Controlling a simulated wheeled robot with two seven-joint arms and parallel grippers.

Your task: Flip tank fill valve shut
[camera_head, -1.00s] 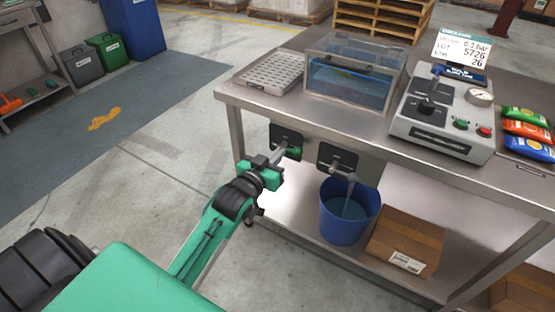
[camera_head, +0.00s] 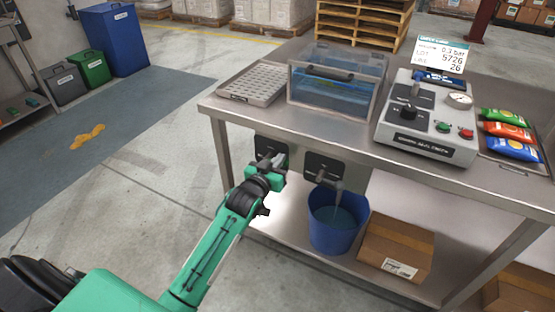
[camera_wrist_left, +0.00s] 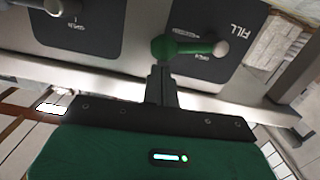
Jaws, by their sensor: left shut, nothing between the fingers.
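The fill valve is a green lever (camera_wrist_left: 190,47) with a pale tip on a black plate marked FILL (camera_wrist_left: 212,72) in the left wrist view. The lever lies across the plate, its pale end toward the right. The plate (camera_head: 266,145) hangs under the table's front edge in the head view, where my arm covers much of the valve. My left gripper (camera_head: 272,168) is at this plate, shut and empty. In the wrist view its fingertips (camera_wrist_left: 161,72) are just below the lever's green hub; I cannot tell whether they touch. My right gripper is not in view.
A second black plate (camera_head: 318,163) with a grey spout is to the right, above a blue bucket (camera_head: 325,234) of water. A cardboard box (camera_head: 396,243) sits on the lower shelf. A clear tank (camera_head: 335,85) and a control box (camera_head: 425,118) stand on the table (camera_head: 230,112).

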